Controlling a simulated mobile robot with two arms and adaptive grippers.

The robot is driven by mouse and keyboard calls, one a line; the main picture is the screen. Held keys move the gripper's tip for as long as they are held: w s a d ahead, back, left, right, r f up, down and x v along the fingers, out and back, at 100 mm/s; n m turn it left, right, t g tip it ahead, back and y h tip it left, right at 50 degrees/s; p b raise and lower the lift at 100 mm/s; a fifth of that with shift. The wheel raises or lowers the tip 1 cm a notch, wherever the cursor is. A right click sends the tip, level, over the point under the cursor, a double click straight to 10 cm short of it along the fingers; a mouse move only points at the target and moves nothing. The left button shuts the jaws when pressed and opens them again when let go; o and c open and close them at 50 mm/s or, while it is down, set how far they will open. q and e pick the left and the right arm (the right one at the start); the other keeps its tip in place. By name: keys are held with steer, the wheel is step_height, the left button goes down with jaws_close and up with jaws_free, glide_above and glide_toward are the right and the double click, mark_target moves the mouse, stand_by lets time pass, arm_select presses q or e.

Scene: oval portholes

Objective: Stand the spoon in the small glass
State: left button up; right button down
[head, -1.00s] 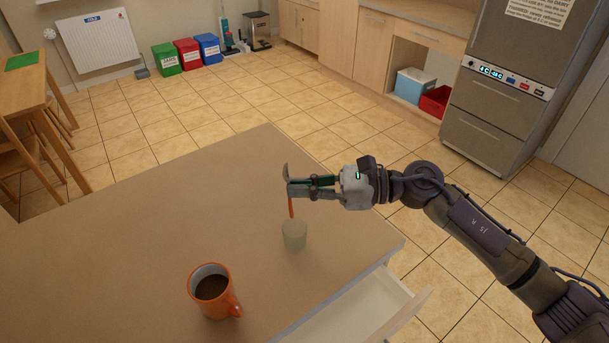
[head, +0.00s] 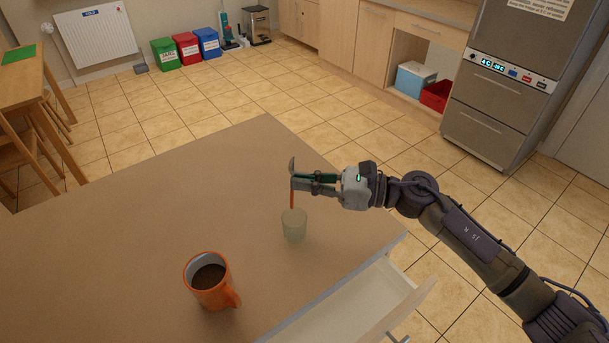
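The small glass (head: 294,227) is pale and translucent and stands upright on the brown table (head: 150,215). The spoon (head: 292,198) has an orange handle that hangs nearly upright, with a grey end (head: 291,166) showing above the fingers. My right gripper (head: 303,184) is shut on the spoon and sits just above the glass. The spoon's lower end meets the far part of the glass rim in the head view. I cannot tell whether its tip is inside or behind the rim. My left gripper is not in view.
An orange mug (head: 210,285) with dark contents stands left of and nearer than the glass. An open drawer (head: 365,308) juts out below the table's right edge. The table's left and middle are clear.

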step_height(320, 180, down, 7)
steer(key=b, duration=0.6)
steer(key=shift+r, duration=0.15)
steer(key=c, duration=1.2)
jaws_free()
steer(key=shift+c, duration=0.2)
steer(key=shift+d, duration=0.2)
steer(key=v, duration=1.1)
steer(key=shift+d, duration=0.35)
